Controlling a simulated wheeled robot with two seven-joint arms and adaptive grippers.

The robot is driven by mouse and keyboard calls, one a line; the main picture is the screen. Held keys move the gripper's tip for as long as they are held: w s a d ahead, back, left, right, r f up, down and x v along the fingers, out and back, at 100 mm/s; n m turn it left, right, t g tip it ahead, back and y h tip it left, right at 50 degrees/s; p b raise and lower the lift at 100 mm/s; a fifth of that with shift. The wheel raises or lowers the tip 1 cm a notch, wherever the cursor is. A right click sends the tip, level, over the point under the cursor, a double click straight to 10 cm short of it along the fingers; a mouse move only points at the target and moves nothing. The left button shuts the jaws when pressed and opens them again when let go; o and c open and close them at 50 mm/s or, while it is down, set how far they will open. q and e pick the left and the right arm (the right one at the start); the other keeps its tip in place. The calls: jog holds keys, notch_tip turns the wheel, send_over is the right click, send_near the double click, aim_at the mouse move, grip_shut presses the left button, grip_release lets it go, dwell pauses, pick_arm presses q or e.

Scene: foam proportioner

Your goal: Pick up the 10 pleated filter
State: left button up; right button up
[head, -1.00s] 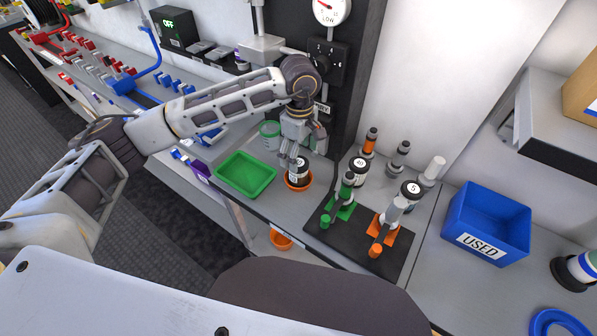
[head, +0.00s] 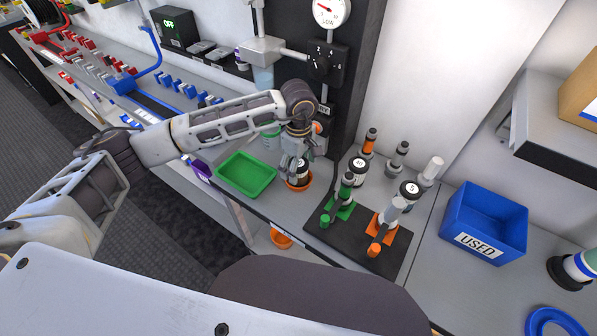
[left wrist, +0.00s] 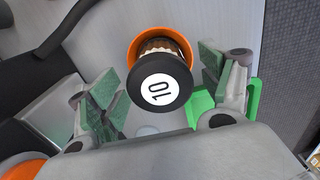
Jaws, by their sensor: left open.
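The 10 pleated filter (left wrist: 160,88) has a black cap with a white disc reading 10 and a brown pleated body. It stands in an orange dish (left wrist: 135,46); the head view shows the filter (head: 303,171) and the dish (head: 299,186) beside the green tray. My left gripper (head: 296,164) is directly above and around the filter, partly hiding it. In the left wrist view its green-padded fingers (left wrist: 162,82) are open, one on each side of the cap, with gaps visible. The filter is not held. My right gripper is not in view.
A green tray (head: 246,163) lies left of the dish. To the right, a black board (head: 373,258) carries green and orange fixtures, near a cap also marked 10 (head: 358,167). A blue USED bin (head: 480,222) stands farther right. A dark post rises behind my gripper.

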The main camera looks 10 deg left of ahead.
pick_arm(q)
jog(key=shift+c, duration=0.3)
jog(key=c, duration=0.9)
jog(key=shift+c, duration=0.9)
jog(key=shift+r, duration=0.5)
notch_tip(320, 180, up, 8)
jog(key=shift+f+b, duration=0.15)
jog(key=shift+b, duration=0.4)
jog(key=shift+r, duration=0.7)
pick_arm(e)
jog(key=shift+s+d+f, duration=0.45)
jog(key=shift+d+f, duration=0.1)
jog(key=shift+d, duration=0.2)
